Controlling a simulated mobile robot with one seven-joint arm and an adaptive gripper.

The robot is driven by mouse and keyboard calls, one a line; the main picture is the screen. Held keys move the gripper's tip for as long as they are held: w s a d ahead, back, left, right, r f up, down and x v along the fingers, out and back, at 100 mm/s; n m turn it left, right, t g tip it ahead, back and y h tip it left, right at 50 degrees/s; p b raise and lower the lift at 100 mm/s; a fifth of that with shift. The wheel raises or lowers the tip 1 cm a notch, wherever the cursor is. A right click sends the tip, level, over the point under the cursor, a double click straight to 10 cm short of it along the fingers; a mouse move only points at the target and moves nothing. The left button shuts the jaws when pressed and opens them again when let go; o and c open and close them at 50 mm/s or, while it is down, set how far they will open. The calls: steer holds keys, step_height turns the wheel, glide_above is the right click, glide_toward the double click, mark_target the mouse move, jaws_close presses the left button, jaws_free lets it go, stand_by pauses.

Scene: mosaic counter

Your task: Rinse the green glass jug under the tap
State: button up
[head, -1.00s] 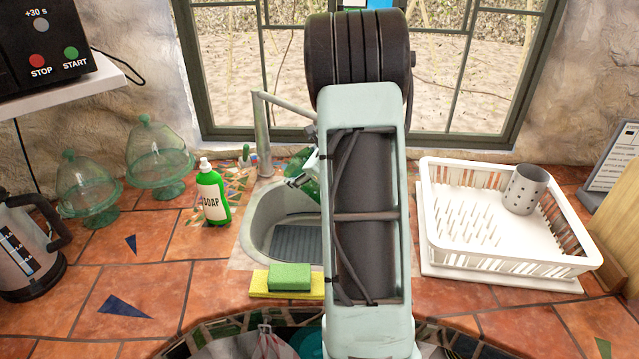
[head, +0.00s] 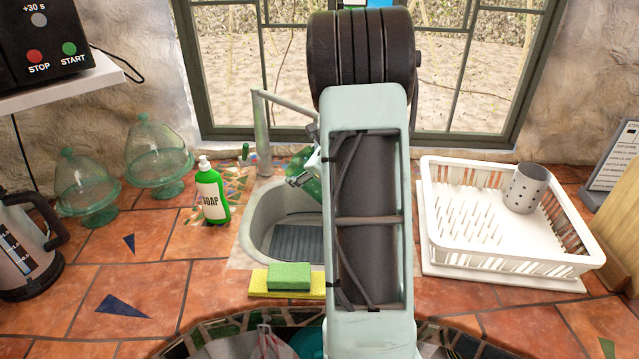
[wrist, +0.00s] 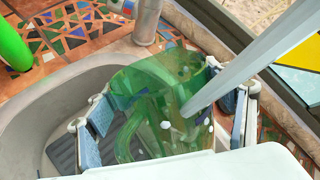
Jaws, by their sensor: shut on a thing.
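The green glass jug (wrist: 150,88) is see-through and sits between the two blue-padded fingers of my gripper (wrist: 168,112) in the wrist view. My gripper is shut on it and holds it over the sink (wrist: 35,120). The tap (head: 261,140) stands at the sink's back left. Its grey spout (wrist: 250,62) reaches across the wrist view, with its end over the jug. Pale spots show at the jug; I cannot tell whether they are water or glints. In the head view, my arm hides most of the jug (head: 313,188) and gripper.
A green soap bottle (head: 211,192) stands left of the sink. A green sponge (head: 289,276) lies on a yellow cloth (head: 262,284) at the sink's front edge. A white dish rack (head: 510,262) stands right, holding a grey perforated cup (head: 524,188).

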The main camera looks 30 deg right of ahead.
steer(key=shift+w+a, duration=0.15)
steer(key=shift+s+a+f+b, duration=0.1)
steer(key=shift+s+a+b, duration=0.1)
steer(key=shift+b, duration=0.2)
steer(key=s+a+b, duration=0.5)
steer(key=s+a, duration=0.1)
steer(key=s, duration=0.1)
steer(key=shift+s+a, duration=0.15)
steer(key=shift+a, duration=0.25)
stand_by(0.5)
steer(key=s+a+r+p, duration=0.1)
steer(key=s+a+r, duration=0.1)
steer(key=s+r, duration=0.1)
steer(key=shift+a+r, duration=0.1)
steer(key=shift+a, duration=0.3)
